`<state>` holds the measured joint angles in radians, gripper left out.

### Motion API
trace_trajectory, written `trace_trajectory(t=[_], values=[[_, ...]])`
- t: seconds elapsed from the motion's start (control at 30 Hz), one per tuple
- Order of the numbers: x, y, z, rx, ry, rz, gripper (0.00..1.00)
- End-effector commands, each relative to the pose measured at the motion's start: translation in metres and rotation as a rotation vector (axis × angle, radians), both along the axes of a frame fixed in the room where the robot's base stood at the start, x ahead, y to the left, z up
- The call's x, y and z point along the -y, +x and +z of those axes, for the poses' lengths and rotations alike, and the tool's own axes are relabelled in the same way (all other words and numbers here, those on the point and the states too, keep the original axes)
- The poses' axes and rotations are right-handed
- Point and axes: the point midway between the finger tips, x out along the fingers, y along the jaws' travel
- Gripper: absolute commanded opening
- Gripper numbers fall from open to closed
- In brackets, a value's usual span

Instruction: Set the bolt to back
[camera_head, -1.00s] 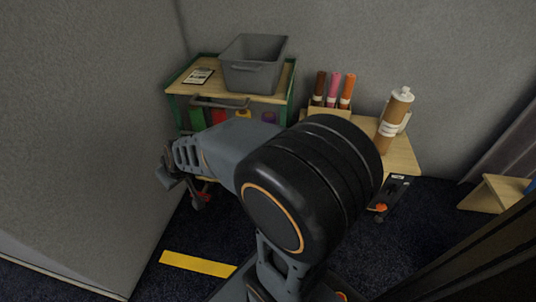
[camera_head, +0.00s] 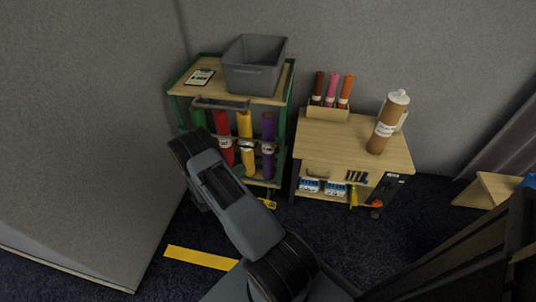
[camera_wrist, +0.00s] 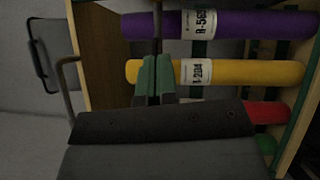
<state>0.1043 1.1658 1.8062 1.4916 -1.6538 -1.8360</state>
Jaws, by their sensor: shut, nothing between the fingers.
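I cannot tell which the task's bolt is.
A grey bin (camera_head: 254,66) and clipboard (camera_head: 199,76) sit on the cart, which has a front handle (camera_head: 220,105). A wooden table (camera_head: 340,140) to the right holds small rolls and a brown tube (camera_head: 382,130). A grey partition (camera_head: 90,130) stands left.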

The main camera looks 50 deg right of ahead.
Motion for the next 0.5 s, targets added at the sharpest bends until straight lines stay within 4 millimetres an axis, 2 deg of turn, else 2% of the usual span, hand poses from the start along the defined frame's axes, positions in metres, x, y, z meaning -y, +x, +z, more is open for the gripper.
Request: trace_trajectory(t=[0.37,0.5], values=[[-0.0001,-0.0027,-0.0003,-0.015,-0.013,-0.012,0.0],[0.0055,-0.0031,-0.0005,-0.014,-0.013,-0.013,0.0]])
